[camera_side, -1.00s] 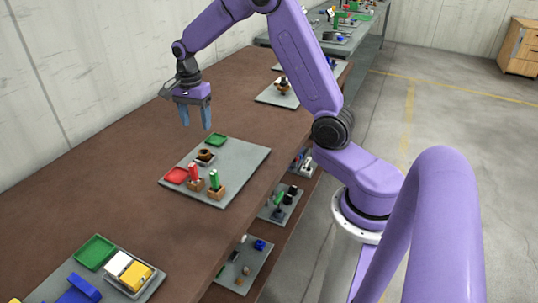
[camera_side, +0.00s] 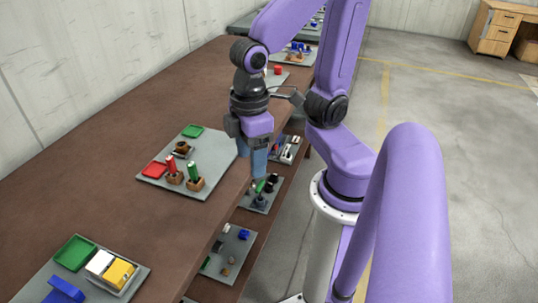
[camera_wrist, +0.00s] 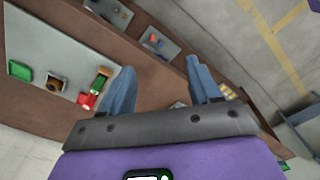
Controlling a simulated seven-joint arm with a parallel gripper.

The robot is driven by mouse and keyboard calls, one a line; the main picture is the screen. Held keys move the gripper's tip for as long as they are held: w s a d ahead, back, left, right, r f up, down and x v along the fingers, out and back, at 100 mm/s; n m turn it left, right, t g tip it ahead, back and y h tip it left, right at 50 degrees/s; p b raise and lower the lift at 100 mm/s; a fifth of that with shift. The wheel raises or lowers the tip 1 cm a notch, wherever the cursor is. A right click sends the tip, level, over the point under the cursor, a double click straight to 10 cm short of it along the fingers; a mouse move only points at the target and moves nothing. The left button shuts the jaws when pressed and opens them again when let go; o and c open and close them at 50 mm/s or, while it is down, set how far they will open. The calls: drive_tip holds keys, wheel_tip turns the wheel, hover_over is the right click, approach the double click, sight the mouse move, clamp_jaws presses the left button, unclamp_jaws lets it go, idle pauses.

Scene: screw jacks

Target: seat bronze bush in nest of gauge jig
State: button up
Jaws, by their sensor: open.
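My gripper (camera_side: 251,165) is open and empty, fingers pointing down, beside the right edge of a grey board (camera_side: 214,170) and over the table's front edge. In the wrist view, the gap between its fingers (camera_wrist: 160,66) shows only table and lower shelf. A dark brown round piece (camera_side: 182,147), perhaps the bronze bush, sits in a small tray on the board; it also shows in the wrist view (camera_wrist: 54,83). Two brown blocks hold a red cylinder (camera_side: 171,164) and a green cylinder (camera_side: 194,169). I cannot tell which part is the gauge jig's nest.
The board also carries a red tray (camera_side: 153,170) and a green tray (camera_side: 192,131). Another board at the near left holds a green tray (camera_side: 75,252), a yellow block (camera_side: 119,272) and a blue piece (camera_side: 63,290). More boards lie on a lower shelf. Bare tabletop lies between the boards.

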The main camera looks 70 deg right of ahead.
drive_tip(key=s+n, duration=0.2)
drive_tip(key=s+d+n, duration=0.1)
drive_tip(key=shift+s+f, duration=0.25)
